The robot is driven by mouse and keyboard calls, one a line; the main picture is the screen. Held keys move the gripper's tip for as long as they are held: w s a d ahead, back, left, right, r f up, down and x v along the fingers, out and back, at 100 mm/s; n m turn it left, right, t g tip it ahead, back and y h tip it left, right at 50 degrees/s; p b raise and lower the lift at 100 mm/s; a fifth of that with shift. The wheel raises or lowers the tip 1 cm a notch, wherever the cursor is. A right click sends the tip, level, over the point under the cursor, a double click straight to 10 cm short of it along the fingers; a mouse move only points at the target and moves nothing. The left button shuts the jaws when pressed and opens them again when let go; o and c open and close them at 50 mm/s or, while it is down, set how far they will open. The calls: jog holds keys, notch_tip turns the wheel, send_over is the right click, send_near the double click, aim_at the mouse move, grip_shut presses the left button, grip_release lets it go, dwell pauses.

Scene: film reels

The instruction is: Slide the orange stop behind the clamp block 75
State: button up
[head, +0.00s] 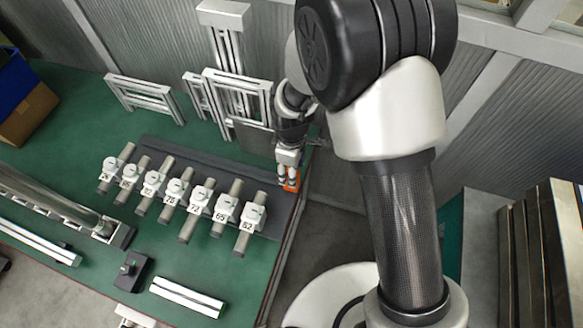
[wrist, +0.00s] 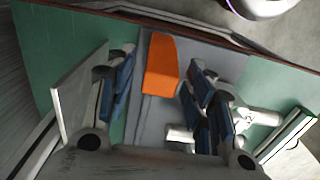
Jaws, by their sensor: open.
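The orange stop (head: 292,184) sits at the right end of the dark grey plate, behind and right of the row of clamp blocks. My gripper (head: 287,171) points down at it. In the wrist view, the orange stop (wrist: 161,66) lies between the two open fingers, with gaps on both sides. The fourth white clamp block from the left (head: 177,187) seems to be labelled 75, but its last digit is blurred. It carries a grey bar across it.
Other numbered clamp blocks stand in the same row, including 65 (head: 224,208) and 62 (head: 252,217) nearest the stop. The grey plate (head: 215,165) is clear behind the row. Metal frames (head: 240,100) stand behind it. The green table's right edge is close to my gripper.

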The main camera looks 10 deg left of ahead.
jog(key=shift+c, duration=0.5)
grip_shut()
